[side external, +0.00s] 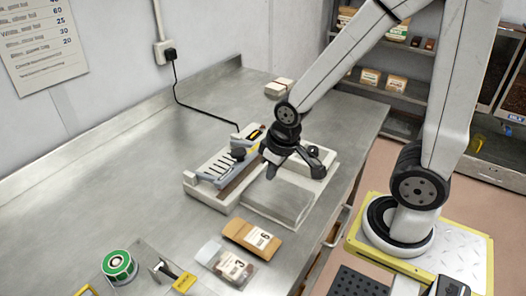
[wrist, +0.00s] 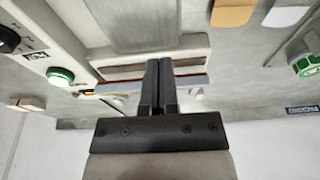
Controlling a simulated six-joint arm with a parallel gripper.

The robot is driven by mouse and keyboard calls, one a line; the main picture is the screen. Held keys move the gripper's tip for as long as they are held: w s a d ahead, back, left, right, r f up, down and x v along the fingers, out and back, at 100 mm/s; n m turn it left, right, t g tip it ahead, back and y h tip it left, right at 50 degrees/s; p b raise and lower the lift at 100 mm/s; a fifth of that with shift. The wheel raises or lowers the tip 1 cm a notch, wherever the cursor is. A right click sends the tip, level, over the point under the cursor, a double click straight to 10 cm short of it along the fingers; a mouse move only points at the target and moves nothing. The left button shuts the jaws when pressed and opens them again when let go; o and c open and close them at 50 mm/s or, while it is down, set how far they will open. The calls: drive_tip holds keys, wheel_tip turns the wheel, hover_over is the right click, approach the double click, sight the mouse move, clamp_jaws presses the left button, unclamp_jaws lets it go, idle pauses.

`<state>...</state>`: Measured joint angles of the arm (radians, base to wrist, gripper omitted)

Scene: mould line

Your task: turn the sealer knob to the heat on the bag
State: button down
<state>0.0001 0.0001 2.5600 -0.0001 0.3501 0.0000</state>
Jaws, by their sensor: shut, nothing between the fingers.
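The bag sealer (side external: 222,202) stands on the steel bench, with a pale body, a slotted grey bar and a flat plate in front. Its black knob (side external: 313,151) is on the right part of the body. In the wrist view the knob (wrist: 8,40) is cut by the left edge, near a lit green lamp (wrist: 60,76); its setting is unreadable. A brown bag (side external: 252,237) marked 6 and a clear-topped bag (side external: 224,264) with a label that looks like 3 lie in front. My gripper (side external: 271,172) is shut and empty above the sealer, apart from the knob; the fingers (wrist: 158,85) are together.
A wall chart (side external: 40,45) lists names with numbers. A green roll (side external: 118,265) and a yellow-tagged tool (side external: 165,270) lie at the front left. A black cord runs from the wall plug (side external: 170,54) to the sealer. The bench's left side is clear.

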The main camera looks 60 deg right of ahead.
drive_tip(key=c, duration=0.8)
unclamp_jaws()
drive_tip(key=o, duration=0.4)
drive_tip(key=shift+d, duration=0.2)
drive_tip(key=shift+o, duration=1)
drive_tip(key=shift+w+d+r, duration=0.1)
drive_tip(key=shift+w+d, duration=0.05)
drive_tip(key=shift+d, duration=0.15)
drive_tip(key=n+g, duration=0.2)
drive_tip(key=n, duration=0.6)
approach(313, 148)
drive_tip(key=shift+w+a+f+h, duration=0.3)
drive_tip(key=shift+a+f, duration=0.5)
drive_tip(key=shift+a, duration=0.05)
drive_tip(key=shift+s+d+r+n, duration=0.1)
drive_tip(key=shift+s+d+n, duration=0.15)
drive_tip(key=shift+d+n, duration=0.25)
drive_tip(key=shift+d, duration=0.1)
drive_tip(key=shift+w+d+f, duration=0.1)
drive_tip(key=shift+f, duration=1.85)
drive_tip(key=shift+w+d+f, duration=0.1)
drive_tip(key=shift+f, duration=1.85)
